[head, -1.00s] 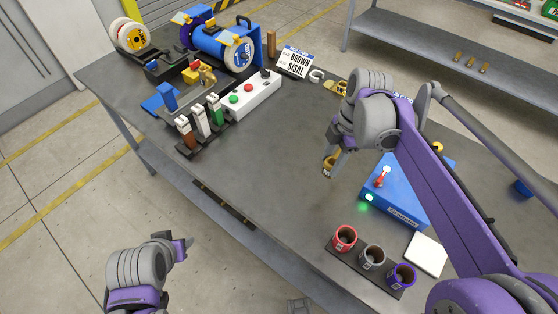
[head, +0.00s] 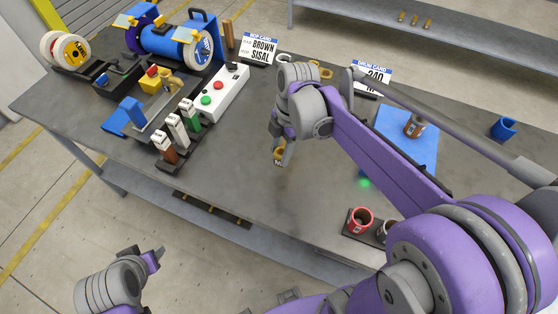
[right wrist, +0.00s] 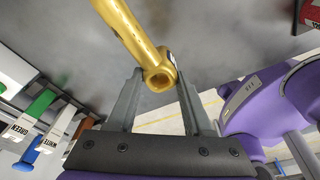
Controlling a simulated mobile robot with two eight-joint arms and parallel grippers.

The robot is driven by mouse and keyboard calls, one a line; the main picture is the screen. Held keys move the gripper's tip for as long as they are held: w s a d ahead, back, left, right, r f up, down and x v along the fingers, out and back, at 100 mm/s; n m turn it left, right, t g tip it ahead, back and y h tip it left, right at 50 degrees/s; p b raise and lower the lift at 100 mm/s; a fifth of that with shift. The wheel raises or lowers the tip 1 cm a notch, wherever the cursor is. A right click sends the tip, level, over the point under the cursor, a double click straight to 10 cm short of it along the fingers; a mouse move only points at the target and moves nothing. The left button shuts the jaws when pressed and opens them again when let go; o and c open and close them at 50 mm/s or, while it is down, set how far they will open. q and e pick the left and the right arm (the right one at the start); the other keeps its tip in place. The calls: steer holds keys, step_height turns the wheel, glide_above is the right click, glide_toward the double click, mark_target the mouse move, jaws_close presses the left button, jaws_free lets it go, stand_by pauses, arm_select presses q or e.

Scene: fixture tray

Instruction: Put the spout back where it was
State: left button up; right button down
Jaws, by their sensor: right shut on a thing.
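The gold spout (head: 278,154) is in my right gripper (head: 282,148), above the dark table in the head view. In the right wrist view the spout (right wrist: 140,42) is a curved gold tube with a round open end between the two fingers. Those fingers (right wrist: 158,92) are shut on it. My left gripper (head: 154,258) is at the lower left, off the table's front edge; its jaw opening is not clear. A brass tap-like part (head: 170,84) stands on the fixture at the left. More brass pieces (head: 320,70) lie by the back edge, partly hidden by my right arm.
White, green and brown blocks (head: 178,131) and a button box (head: 220,92) stand left of my right gripper. A blue winder (head: 172,40) is behind. A red cup (head: 360,219) is at the front right. Bare table lies left and front of the gripper.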

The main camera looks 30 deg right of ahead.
step_height(320, 180, down, 5)
steer(key=shift+f, duration=0.55)
steer(key=shift+f, duration=0.1)
steer(key=shift+f+b, duration=0.15)
steer(key=shift+b, duration=0.15)
steer(key=shift+c, duration=1.5)
jaws_free()
